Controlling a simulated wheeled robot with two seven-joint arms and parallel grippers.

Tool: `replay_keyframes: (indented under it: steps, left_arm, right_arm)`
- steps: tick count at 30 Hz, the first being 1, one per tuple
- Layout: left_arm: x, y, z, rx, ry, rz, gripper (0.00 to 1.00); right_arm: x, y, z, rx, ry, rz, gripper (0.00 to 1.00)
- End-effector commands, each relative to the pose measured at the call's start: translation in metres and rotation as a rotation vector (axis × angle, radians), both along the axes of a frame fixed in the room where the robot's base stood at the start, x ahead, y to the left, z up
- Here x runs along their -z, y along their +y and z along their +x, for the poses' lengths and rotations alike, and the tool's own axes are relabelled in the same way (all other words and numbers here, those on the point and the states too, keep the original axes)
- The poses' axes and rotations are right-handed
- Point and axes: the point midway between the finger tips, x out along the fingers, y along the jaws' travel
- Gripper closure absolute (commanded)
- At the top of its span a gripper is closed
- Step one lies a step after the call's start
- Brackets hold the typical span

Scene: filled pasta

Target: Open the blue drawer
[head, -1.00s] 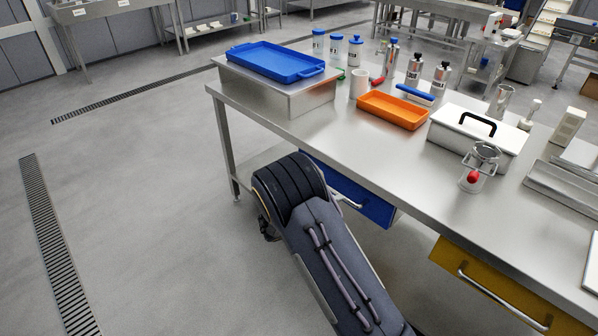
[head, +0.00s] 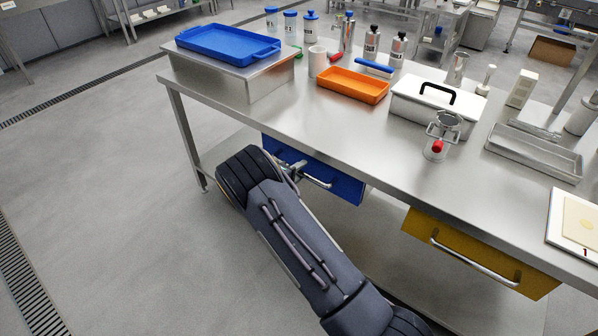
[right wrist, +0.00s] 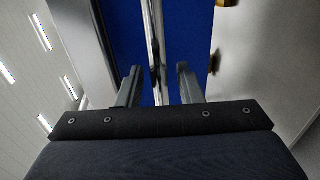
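The blue drawer (head: 346,186) sits under the near side of the steel table, its front looking flush and closed. Its metal bar handle (head: 318,182) shows to the right of my right gripper (head: 291,167). The gripper is at the left part of the handle, and the arm hides the drawer's lower left. In the right wrist view the two fingers (right wrist: 159,88) are open, pointing at the blue front (right wrist: 189,35). The handle (right wrist: 155,45) runs between them in the picture, with a gap on each side. I cannot tell how deep it lies. My left gripper is not in view.
A yellow drawer (head: 478,258) with its own handle is to the right under the same table (head: 290,130). The tabletop holds a blue tray (head: 228,44), an orange tray (head: 352,85) and a lidded box (head: 437,100). The floor left of the table is clear.

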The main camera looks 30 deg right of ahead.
Motion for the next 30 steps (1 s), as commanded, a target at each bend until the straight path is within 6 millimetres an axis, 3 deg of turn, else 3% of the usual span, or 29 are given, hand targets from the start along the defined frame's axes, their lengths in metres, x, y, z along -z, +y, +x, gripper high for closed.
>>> replay_keyframes:
  steps: [3, 11, 23, 30]
  left_arm:
    - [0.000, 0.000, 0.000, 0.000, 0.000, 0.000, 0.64]
    - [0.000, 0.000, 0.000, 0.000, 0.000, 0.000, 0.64]
    - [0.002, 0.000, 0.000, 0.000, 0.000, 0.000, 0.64]
    - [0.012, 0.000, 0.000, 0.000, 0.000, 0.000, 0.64]
  right_arm:
    - [0.000, 0.000, 0.000, 0.000, 0.000, 0.000, 0.67]
    - [0.000, 0.000, 0.000, 0.000, 0.000, 0.001, 1.00]
    - [0.001, 0.005, -0.002, 0.000, 0.001, 0.002, 1.00]
    - [0.003, 0.036, -0.014, -0.004, 0.002, 0.002, 1.00]
